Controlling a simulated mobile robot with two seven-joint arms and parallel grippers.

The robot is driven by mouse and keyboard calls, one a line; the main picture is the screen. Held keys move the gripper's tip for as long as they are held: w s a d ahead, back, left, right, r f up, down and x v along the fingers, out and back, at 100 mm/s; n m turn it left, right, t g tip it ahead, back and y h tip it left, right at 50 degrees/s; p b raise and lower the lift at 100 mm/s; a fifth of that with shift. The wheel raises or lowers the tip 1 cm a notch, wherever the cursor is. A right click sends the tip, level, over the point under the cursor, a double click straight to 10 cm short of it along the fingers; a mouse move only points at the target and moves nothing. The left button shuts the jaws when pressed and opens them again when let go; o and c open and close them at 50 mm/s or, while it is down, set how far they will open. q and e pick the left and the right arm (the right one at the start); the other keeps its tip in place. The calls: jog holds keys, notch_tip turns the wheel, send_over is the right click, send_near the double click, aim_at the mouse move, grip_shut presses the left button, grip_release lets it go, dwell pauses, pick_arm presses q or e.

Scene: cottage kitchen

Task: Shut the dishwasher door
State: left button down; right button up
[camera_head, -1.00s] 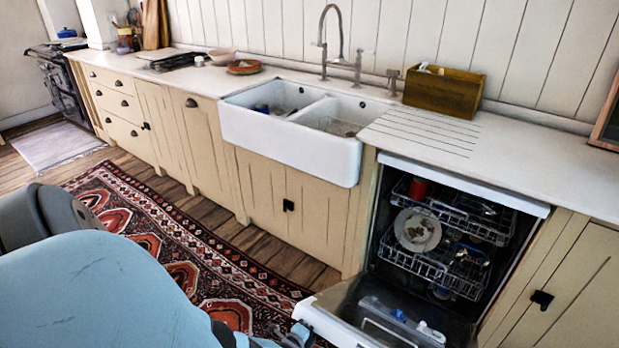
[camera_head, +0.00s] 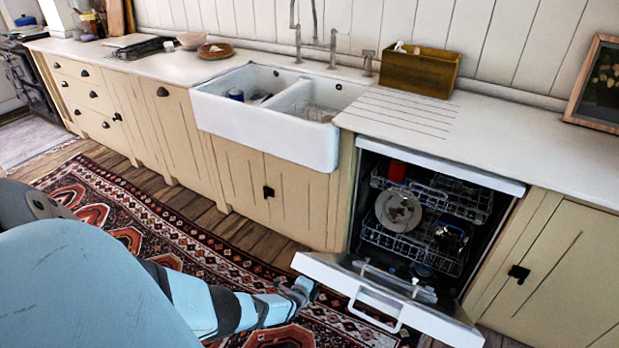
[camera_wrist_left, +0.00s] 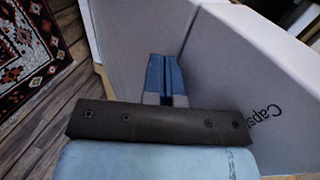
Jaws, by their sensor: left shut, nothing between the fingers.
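Racks inside hold a plate (camera_head: 398,211) and a red cup (camera_head: 397,170). In the left wrist view the shut fingers (camera_wrist_left: 167,78) are against or very close to a pale grey panel (camera_wrist_left: 235,70), apparently the door; contact is unclear. My right gripper is not in view.
A patterned rug (camera_head: 130,229) covers the wooden floor before the cream cabinets. The worktop (camera_head: 500,130) above bears a wooden box (camera_head: 418,72) and a picture frame (camera_head: 597,84). A white sink (camera_head: 262,128) is to the left.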

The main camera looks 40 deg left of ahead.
aim_at(325, 256)
pick_arm(q)
jog(key=shift+t, duration=0.4)
jog(key=w+r, duration=0.2)
jog(key=w+a+r, duration=0.1)
jog(key=w+r, duration=0.1)
jog(key=r, duration=0.1)
jog(key=w+r, duration=0.2)
jog(key=w, duration=0.1)
jog(key=shift+w+a+r+p, duration=0.1)
jog(key=shift+a+r+p, duration=0.3)
jog(key=shift+w+r, duration=0.2)
jog(key=shift+w, duration=0.1)
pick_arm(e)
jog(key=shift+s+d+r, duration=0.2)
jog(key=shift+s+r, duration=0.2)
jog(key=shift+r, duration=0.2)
